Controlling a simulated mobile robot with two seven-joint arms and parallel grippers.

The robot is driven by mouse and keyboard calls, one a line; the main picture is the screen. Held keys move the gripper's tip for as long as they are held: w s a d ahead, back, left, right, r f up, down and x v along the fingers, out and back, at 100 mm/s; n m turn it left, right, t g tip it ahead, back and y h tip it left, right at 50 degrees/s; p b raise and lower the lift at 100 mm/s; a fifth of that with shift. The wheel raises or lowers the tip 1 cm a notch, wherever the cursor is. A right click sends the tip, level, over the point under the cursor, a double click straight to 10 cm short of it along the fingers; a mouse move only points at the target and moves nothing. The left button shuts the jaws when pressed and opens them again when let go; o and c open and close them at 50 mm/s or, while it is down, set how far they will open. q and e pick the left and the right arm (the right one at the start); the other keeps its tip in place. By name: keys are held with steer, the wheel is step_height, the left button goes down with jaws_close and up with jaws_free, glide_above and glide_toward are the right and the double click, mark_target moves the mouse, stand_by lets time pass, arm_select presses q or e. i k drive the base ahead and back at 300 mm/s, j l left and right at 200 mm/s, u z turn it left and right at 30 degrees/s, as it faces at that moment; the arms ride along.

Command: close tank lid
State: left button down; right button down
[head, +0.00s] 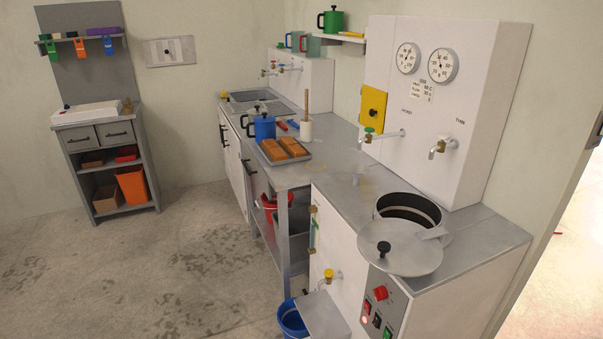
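The tank (381,212) is a round metal vessel set into the white machine's top, at the right in the head view. Its dark inside shows through the opening. The tank lid (413,255) is a flat grey disc with a black knob (384,247). It lies in front of the opening, toward the machine's front edge, and leaves most of the opening uncovered. A light flat piece, perhaps a hinge or handle, shows between lid and rim. Neither of my grippers is in view.
Taps (441,147) stick out from the white panel behind the tank. A tray (284,158) with orange-brown blocks and a blue jug (263,127) stand on the counter to the left. A blue bucket (291,319) is on the floor. Open floor lies at left.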

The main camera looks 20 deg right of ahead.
mark_target(401, 247)
steer(key=z, duration=1.2)
